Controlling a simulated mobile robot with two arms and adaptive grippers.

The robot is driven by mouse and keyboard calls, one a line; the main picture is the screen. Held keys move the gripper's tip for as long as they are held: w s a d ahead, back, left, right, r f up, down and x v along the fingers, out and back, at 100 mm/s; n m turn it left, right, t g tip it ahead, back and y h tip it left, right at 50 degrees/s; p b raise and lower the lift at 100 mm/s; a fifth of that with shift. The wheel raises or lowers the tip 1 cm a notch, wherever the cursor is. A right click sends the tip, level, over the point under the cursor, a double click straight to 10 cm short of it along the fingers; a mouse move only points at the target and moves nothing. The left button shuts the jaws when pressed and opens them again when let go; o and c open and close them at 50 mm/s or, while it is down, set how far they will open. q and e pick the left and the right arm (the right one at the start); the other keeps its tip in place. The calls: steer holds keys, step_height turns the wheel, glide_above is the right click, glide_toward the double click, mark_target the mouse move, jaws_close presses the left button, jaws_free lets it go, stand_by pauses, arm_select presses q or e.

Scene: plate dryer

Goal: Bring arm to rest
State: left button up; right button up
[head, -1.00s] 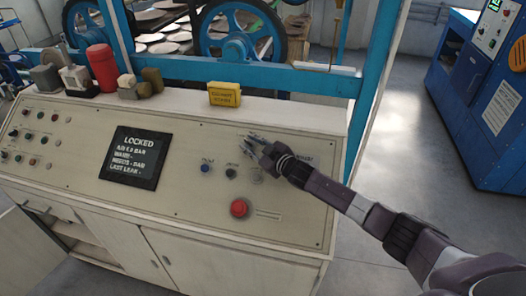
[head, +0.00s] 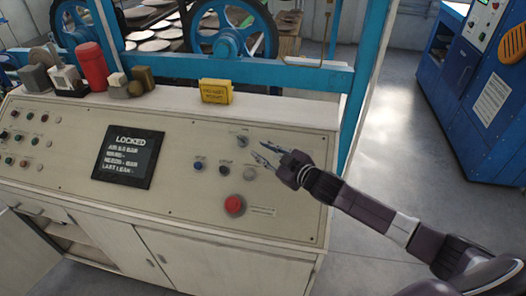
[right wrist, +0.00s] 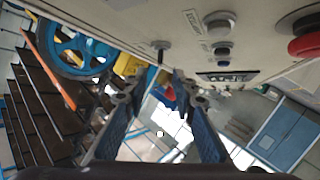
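My right gripper (head: 262,152) is in front of the right part of the cream control panel (head: 185,190), with its fingers spread and nothing between them. In the right wrist view, its two fingers (right wrist: 155,90) are apart and empty, with the panel (right wrist: 120,12) along the top. A small switch (head: 243,140) is just left of the fingertips. A grey button (head: 249,174) is below them. A red button (head: 234,205) sits lower on the panel. I cannot tell the exact gap to the panel. My left gripper is not in view.
A dark screen (head: 128,157) reads LOCKED. Blue frame posts rise behind. A blue cabinet (head: 470,110) stands at the right, with open floor (head: 400,130) between.

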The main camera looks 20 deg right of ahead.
stand_by(0.3)
steer(key=shift+m+g+h, duration=0.5)
steer(key=shift+m+g, duration=0.1)
steer(key=s+a+f, duration=0.3)
steer(key=s+f, duration=0.1)
steer(key=shift+s+a+f, duration=0.1)
steer(key=shift+a, duration=0.25)
steer(key=s+a+f+m+g+h, duration=0.1)
steer(key=s+f+m+g, duration=0.15)
steer(key=s, duration=0.95)
steer(key=s+f+m+g+h, duration=0.1)
steer(key=s+f+g, duration=0.25)
steer(key=s, duration=0.75)
steer(key=s+a+f+m+g+h, duration=0.1)
steer(key=s+f+m+g, duration=0.2)
steer(key=s, duration=0.9)
step_height(320, 180, down, 33)
steer(key=s+n+g+b, duration=0.1)
steer(key=s+g+b, duration=0.1)
steer(key=b, duration=0.5)
steer(key=s+d+f+g+b, duration=0.1)
steer(key=s+d+f+b, duration=0.2)
steer(key=s+f, duration=1.4)
step_height(320, 180, down, 4)
steer(key=b, duration=0.3)
steer(key=shift+g+h, duration=0.3)
